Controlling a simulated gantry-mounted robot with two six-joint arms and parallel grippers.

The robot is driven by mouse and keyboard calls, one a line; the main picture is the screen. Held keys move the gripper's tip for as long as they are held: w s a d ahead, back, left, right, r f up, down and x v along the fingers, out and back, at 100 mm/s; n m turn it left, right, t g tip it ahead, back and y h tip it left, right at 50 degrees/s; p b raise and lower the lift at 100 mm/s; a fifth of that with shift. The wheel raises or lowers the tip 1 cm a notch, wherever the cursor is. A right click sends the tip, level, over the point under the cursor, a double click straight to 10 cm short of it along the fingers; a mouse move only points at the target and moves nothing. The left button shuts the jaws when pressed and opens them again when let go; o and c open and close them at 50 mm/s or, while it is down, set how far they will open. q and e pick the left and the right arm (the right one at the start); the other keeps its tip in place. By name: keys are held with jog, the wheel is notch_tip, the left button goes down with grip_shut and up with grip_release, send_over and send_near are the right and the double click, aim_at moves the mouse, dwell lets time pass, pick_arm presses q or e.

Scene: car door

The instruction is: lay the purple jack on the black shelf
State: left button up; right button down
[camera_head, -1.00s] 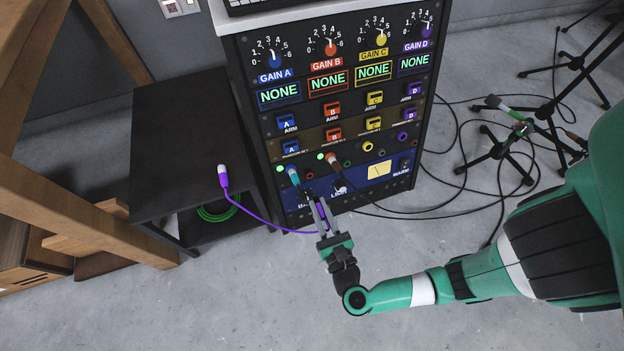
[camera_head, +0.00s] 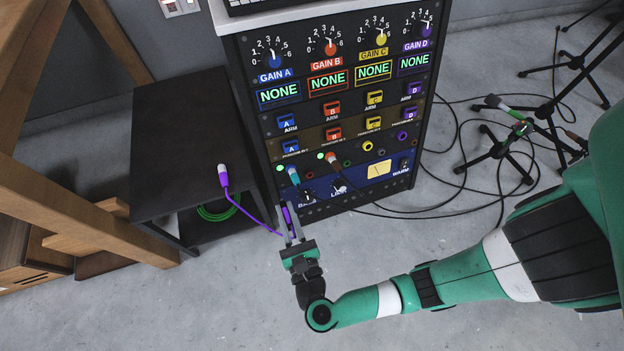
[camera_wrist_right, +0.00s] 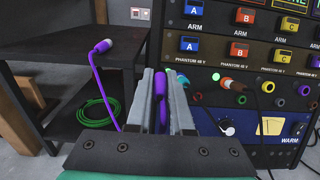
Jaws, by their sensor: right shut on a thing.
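My right gripper (camera_head: 291,228) is shut on the purple jack (camera_head: 287,215), in front of the rack's lower left corner. In the right wrist view the purple jack (camera_wrist_right: 161,103) shows between the two grey fingers (camera_wrist_right: 160,110), which hide part of it. A purple cable (camera_head: 252,213) runs left from the gripper to a purple plug with a pale tip (camera_head: 223,177), which lies at the right edge of the black shelf's top (camera_head: 175,120). The black shelf's top also shows in the right wrist view (camera_wrist_right: 60,48), left of the gripper. My left gripper is not in view.
The rack (camera_head: 345,120) with knobs and sockets stands right of the shelf. A coiled green cable (camera_head: 215,212) lies on the shelf's lower level. A wooden frame (camera_head: 70,200) stands at the left. The shelf's top is mostly bare.

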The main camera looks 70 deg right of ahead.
pick_arm(q)
jog(key=shift+f+b, duration=0.8)
jog(key=shift+f, duration=0.05)
pick_arm(e)
jog(key=w+a+r, duration=0.3)
jog(key=w+a, duration=0.2)
jog(key=w, duration=0.1)
jog(key=shift+r, duration=0.25)
jog(key=shift+a, duration=0.1)
